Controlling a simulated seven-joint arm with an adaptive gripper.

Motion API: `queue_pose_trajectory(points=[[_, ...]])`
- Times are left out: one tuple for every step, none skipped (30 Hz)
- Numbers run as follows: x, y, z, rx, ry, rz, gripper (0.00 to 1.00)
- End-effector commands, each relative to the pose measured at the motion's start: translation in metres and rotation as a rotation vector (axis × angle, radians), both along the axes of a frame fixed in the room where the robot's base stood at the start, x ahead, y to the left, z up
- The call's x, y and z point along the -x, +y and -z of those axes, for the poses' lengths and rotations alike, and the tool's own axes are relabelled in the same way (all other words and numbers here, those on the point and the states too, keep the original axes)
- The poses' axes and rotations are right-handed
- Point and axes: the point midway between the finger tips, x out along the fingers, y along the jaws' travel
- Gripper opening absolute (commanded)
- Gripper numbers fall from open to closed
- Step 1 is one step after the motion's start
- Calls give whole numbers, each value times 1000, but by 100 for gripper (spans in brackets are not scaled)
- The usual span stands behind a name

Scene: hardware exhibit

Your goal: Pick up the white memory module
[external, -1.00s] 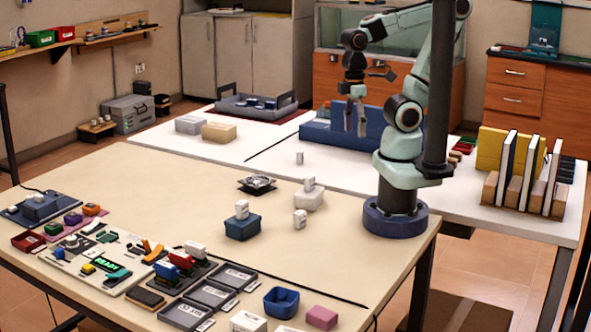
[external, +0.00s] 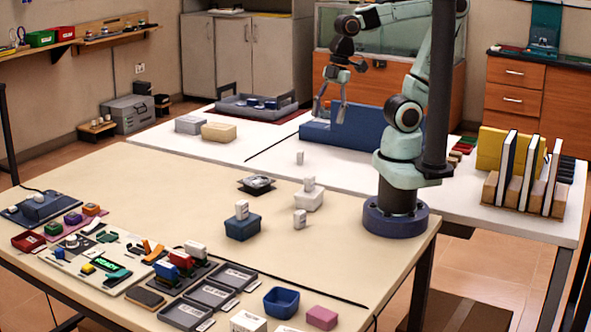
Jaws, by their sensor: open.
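Several small white upright pieces could be the white memory module, and I cannot tell which one it is. One (external: 300,157) stands alone on the table near the dark line. Another (external: 299,219) stands alone closer to the front. A third (external: 309,184) is on a white block, and a similar one (external: 241,209) is on a blue block (external: 242,228). My gripper (external: 331,104) is open and empty, fingers down, above the left part of the long blue block (external: 360,128), well behind these pieces.
A grey tray (external: 256,110) stands at the back left, with a tan block (external: 219,132) in front of it. Upright panels (external: 525,170) stand at the right. Trays and parts crowd the front left.

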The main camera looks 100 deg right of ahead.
Motion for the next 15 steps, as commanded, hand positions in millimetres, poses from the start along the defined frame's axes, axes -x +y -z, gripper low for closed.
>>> queue_pose_trajectory(points=[[-22, -4, -12, 21, -55, -98, 52], [-36, -6, -18, 41, -89, -169, 52], [-57, -10, -26, 70, -130, -265, 52], [-74, -13, -30, 97, -159, -341, 52], [-93, -15, -34, 127, -182, -417, 52], [-117, -18, -36, 170, -209, -513, 52], [-135, -20, -36, 204, -225, -581, 52], [-153, -21, -35, 238, -234, -647, 52], [-176, -22, -31, 286, -242, -734, 52], [-194, -21, -26, 324, -244, -796, 52], [-211, -20, -19, 362, -241, -860, 52], [-233, -17, -9, 411, -232, -939, 52], [-248, -14, 1, 448, -222, -996, 52], [-262, -10, 12, 483, -207, -1051, 52], [-279, -3, 27, 526, -185, -1117, 52]])
